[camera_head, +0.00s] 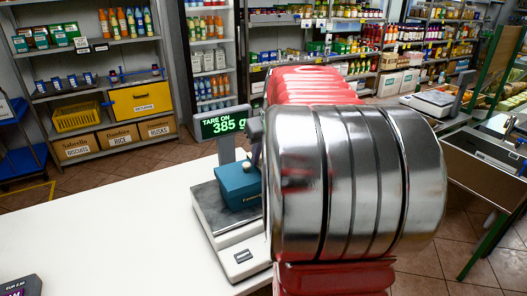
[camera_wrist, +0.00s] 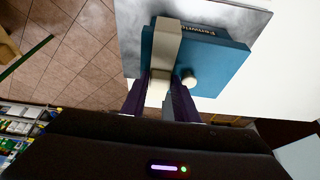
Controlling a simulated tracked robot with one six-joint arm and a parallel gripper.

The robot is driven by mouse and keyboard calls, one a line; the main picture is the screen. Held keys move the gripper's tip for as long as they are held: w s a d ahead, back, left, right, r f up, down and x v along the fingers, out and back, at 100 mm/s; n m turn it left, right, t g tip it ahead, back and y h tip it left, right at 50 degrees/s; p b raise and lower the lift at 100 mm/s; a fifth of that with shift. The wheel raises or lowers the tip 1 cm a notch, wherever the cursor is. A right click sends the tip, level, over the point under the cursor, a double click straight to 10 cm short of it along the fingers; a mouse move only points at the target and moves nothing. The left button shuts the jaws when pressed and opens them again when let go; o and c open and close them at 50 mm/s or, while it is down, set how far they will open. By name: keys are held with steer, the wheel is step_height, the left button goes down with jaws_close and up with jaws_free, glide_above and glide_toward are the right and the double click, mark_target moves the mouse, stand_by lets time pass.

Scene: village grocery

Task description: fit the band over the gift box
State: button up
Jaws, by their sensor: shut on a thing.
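A teal gift box (camera_head: 236,184) rests on the scale's metal plate beside the metal drum of my arm, which hides its right part. The box also shows in the wrist view (camera_wrist: 215,58). A cream band (camera_wrist: 165,45) crosses in front of the box there. Whether it goes around the box or touches it I cannot tell. My gripper (camera_wrist: 158,84) is shut on the near end of the band, with its purple fingers on either side. A small cream knob (camera_wrist: 189,77) shows on the box just right of the fingers.
The scale (camera_head: 230,252) stands on a white counter (camera_head: 110,235), clear to its left. Its display (camera_head: 223,124) reads 385 g with TARE ON. A dark device (camera_head: 22,287) lies at the counter's front left corner. Stocked shelves and another scale (camera_head: 432,102) stand beyond.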

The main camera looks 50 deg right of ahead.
steer(key=shift+f, duration=0.25)
steer(key=o, duration=1.1)
steer(key=shift+r, duration=0.1)
steer(key=v, duration=1.3)
steer(key=shift+s+r, duration=0.2)
steer(key=shift+r, duration=0.05)
